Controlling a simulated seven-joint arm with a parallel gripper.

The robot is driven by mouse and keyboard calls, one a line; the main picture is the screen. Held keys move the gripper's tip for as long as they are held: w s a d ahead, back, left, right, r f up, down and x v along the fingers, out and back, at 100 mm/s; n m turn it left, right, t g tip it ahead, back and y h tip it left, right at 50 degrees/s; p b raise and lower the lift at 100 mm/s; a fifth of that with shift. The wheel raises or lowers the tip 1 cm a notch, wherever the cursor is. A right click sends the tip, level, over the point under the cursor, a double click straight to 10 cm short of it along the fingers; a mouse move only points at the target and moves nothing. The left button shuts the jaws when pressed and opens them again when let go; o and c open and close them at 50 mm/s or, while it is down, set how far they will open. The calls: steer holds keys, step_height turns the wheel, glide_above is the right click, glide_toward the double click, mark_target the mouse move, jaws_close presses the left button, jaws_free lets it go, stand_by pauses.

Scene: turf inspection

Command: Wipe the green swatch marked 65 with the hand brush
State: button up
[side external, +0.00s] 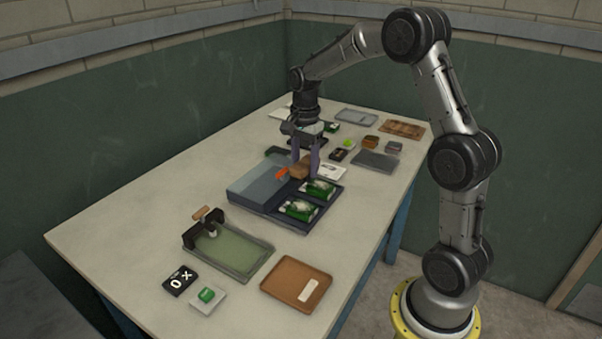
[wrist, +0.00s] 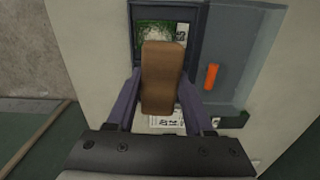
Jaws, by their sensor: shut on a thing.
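My gripper (side external: 303,160) is shut on the hand brush, whose brown wooden body (wrist: 162,70) fills the middle of the wrist view. In the side view the brush (side external: 299,170) is held over the dark tray (side external: 331,205). Two green swatches with white markings lie in the tray's compartments, one farther (side external: 320,188) and one nearer (side external: 299,210). In the wrist view a green swatch (wrist: 151,29) shows beyond the brush, partly covered by it. I cannot read a 65 on any swatch. The bristles are hidden, so contact cannot be told.
A blue-grey lidded section (side external: 255,182) with an orange piece (side external: 282,174) adjoins the swatch compartments. A green tray (side external: 228,248), a brown tray (side external: 296,283) and a black card (side external: 180,281) lie nearer. Several small items lie behind the gripper. The table's left side is clear.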

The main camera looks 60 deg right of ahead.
mark_target(299, 209)
steer(key=shift+f, duration=3.05)
steer(key=shift+a+f, duration=0.25)
steer(key=shift+f, duration=0.6)
steer(key=shift+a, duration=2.7)
steer(key=shift+s+a, duration=0.15)
steer(key=shift+a, duration=0.05)
steer(key=shift+s+d, duration=0.3)
steer(key=shift+d, duration=2.9)
steer(key=shift+s, duration=0.4)
steer(key=shift+a, duration=3)
steer(key=shift+a+r, duration=0.15)
steer(key=shift+a, duration=0.05)
step_height(299, 209, up, 8)
